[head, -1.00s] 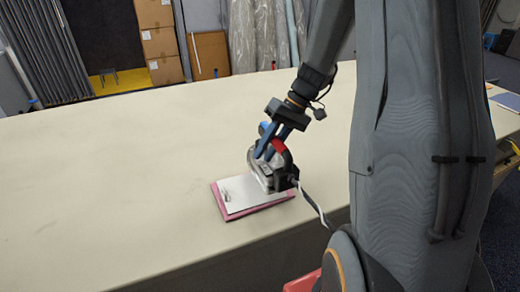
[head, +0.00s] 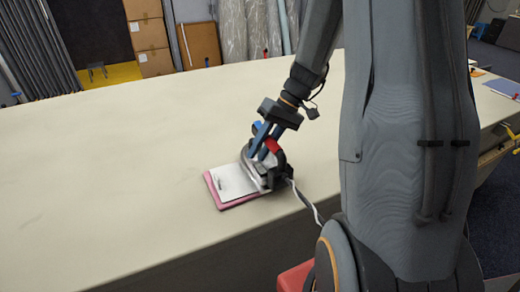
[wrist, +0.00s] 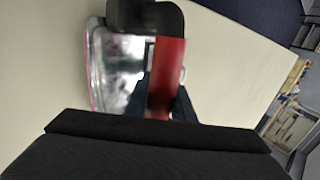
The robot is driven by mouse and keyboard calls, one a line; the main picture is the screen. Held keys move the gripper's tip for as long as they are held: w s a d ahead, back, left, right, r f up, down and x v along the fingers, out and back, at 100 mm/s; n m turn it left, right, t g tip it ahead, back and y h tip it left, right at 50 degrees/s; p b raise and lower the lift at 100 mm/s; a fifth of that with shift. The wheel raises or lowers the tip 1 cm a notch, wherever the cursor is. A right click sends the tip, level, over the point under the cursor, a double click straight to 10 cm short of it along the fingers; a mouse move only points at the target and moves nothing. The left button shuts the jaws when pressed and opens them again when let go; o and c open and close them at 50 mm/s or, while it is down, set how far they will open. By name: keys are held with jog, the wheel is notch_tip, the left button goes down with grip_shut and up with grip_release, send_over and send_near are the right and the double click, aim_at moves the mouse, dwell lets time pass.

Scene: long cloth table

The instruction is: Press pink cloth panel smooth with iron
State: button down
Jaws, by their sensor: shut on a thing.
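The pink cloth panel (head: 212,191) lies flat on the table, showing as a border along the left and near sides of a white sheet (head: 230,183) on top of it. The iron (head: 257,168), silver with a dark rear and a red part, sits over the right part of the sheet. My gripper (head: 264,143) is shut on the iron from above. In the wrist view, the iron's shiny body (wrist: 118,72) and red part (wrist: 168,75) show, with a thin pink edge at left. The iron hides the panel's right part. I cannot tell whether the iron touches the sheet.
The long pale table (head: 120,150) is clear to the left and behind. A cord (head: 306,202) runs from the iron over the near edge. A red object (head: 295,277) is below that edge. Boxes (head: 148,38) and rolls (head: 235,35) stand beyond the table.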

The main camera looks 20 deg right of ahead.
jog(key=shift+f+b, duration=0.5)
jog(key=shift+f, duration=0.2)
dwell(2.4)
notch_tip(320, 180, up, 7)
jog(key=p, duration=0.4)
jog(key=shift+p, duration=0.4)
jog(key=shift+r, duration=0.15)
jog(key=shift+r+p, duration=1.6)
jog(key=shift+r, duration=1.35)
